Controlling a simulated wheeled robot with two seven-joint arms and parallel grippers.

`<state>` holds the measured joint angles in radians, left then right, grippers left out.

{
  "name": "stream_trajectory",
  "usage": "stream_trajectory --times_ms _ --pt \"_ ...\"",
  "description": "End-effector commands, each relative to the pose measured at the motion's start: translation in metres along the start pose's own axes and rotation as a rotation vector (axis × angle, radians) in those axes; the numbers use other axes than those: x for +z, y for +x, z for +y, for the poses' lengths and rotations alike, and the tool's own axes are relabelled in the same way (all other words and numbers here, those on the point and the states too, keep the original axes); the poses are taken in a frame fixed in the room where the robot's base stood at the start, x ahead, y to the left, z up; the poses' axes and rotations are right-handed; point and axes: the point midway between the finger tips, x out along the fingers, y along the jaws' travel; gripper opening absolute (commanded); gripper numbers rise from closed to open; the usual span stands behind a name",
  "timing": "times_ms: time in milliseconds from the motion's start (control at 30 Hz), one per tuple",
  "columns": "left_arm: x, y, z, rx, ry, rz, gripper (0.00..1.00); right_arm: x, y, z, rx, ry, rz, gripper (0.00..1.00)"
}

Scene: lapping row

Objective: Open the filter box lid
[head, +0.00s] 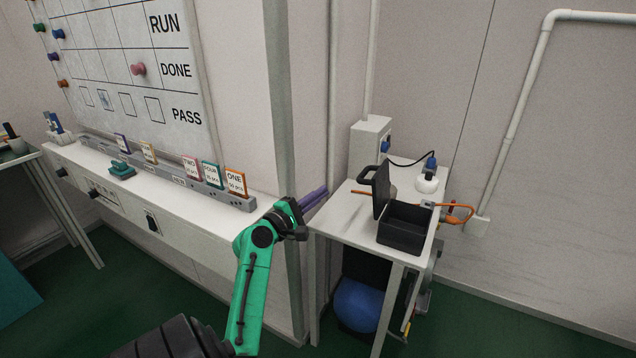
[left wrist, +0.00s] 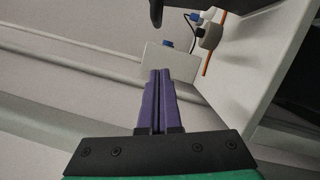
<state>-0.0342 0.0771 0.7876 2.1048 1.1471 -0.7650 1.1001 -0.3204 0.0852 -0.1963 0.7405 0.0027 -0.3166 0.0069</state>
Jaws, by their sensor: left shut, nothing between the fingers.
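The filter box (head: 404,228) is a black open-topped box on the small white table. Its black lid (head: 381,190) stands upright at the box's left edge, with a handle (head: 366,178) sticking out to the left. My left gripper (head: 314,197) has purple fingers, shut and empty, to the left of the lid and apart from it. In the left wrist view the shut fingers (left wrist: 159,98) show with nothing between them. A dark curved piece at the top edge there looks like the handle (left wrist: 156,12). My right gripper is not in view.
The small white table (head: 345,226) also holds a blue-and-white device (head: 427,178) and an orange rod (head: 360,192). A grey wall box (head: 370,146) stands behind. A blue ball (head: 357,305) lies underneath. A long white bench (head: 190,215) with cards runs left.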

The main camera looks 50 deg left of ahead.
Motion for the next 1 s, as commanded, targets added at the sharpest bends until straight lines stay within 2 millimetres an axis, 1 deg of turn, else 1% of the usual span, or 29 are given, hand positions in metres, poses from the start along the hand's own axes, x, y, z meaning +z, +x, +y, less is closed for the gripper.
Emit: stream_trajectory --times_ms 33,300,333,367,400,433,500,600,933,1000 --pt "0.0 0.011 0.002 0.002 -0.001 -0.001 0.0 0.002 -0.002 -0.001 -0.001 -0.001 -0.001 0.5" --pt "0.0 0.07 0.002 0.002 0.0 0.001 0.0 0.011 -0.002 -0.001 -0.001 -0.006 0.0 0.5" --pt "0.0 0.077 0.002 0.002 0.0 0.001 0.0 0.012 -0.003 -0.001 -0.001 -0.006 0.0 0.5" --pt "0.005 0.08 0.003 0.0 -0.001 0.0 0.0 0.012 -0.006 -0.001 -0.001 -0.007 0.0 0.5" --pt "0.015 0.08 0.003 0.0 -0.001 0.0 0.0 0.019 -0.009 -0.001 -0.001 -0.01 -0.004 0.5" --pt "0.02 0.081 0.003 -0.001 -0.001 0.0 0.0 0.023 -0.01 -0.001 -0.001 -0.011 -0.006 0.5" --pt "0.029 0.083 0.002 -0.001 -0.001 0.002 0.0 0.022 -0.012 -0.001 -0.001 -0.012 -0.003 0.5" --pt "0.036 0.085 0.001 0.0 0.0 0.003 0.0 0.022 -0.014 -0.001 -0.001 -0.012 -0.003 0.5" --pt "0.038 0.085 0.0 -0.001 0.002 0.004 0.0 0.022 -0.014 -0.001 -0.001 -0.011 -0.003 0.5" --pt "0.041 0.086 0.004 -0.007 0.022 0.004 0.0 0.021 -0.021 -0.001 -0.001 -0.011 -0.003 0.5"
